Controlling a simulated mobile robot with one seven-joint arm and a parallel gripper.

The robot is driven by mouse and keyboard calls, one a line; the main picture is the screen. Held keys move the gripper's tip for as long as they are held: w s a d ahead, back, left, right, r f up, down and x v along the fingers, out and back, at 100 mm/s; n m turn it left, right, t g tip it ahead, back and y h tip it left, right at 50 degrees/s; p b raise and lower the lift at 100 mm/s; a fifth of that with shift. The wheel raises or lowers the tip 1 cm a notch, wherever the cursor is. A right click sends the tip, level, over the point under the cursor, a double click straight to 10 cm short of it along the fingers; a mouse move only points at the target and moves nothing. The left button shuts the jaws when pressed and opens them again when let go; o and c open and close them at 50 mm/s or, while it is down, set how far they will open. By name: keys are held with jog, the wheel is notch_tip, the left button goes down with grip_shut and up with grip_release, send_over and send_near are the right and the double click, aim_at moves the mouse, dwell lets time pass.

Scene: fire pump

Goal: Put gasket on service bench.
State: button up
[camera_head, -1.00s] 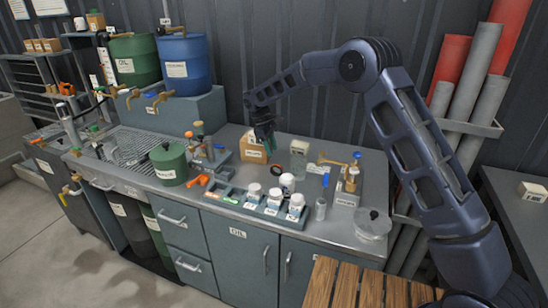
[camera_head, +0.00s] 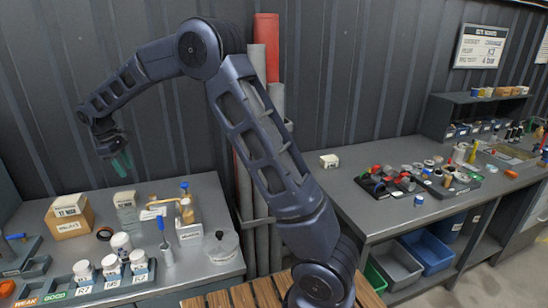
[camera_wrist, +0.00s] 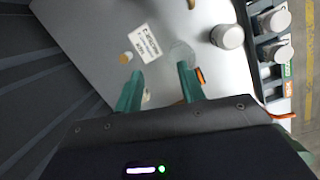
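A dark ring (camera_head: 105,233), which may be the gasket, lies on the left grey bench (camera_head: 207,190) beside a cardboard box (camera_head: 69,222). My gripper (camera_head: 122,163) is above the back of this bench, near a clear jar (camera_head: 127,217). In the wrist view its green fingers (camera_wrist: 160,72) are apart, with nothing clearly held between them. I cannot make out the dark ring in the wrist view. A second grey bench (camera_head: 345,205) stands at the right. No visible label tells which bench is the service bench.
Upright pipes (camera_head: 268,60) stand between the benches.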

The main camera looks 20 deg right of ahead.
jog(key=s+d+r+m+t+y, duration=0.1)
jog(key=s+d+r+m, duration=0.2)
jog(key=d, duration=0.7)
jog(key=s+d+r+m, duration=0.2)
jog(key=d+r, duration=0.4)
jog(key=d, duration=0.5)
jog(key=s+d+r+m+t+y, duration=0.1)
jog(key=s+d+r+m, duration=0.2)
jog(key=d, duration=0.7)
jog(key=s+d+f+m+t, duration=0.2)
jog(key=s+d+m, duration=0.4)
jog(key=s+d, duration=1.2)
jog(key=s, duration=0.2)
jog(key=shift+s+d+f, duration=0.2)
jog(key=shift+s+f, duration=0.1)
jog(key=shift+f, duration=0.1)
jog(key=shift+o, duration=0.5)
jog(key=shift+s+d+f+m, duration=0.1)
jog(key=shift+s+f+m, duration=0.1)
jog(key=shift+m, duration=0.1)
jog(key=shift+w+r, duration=0.1)
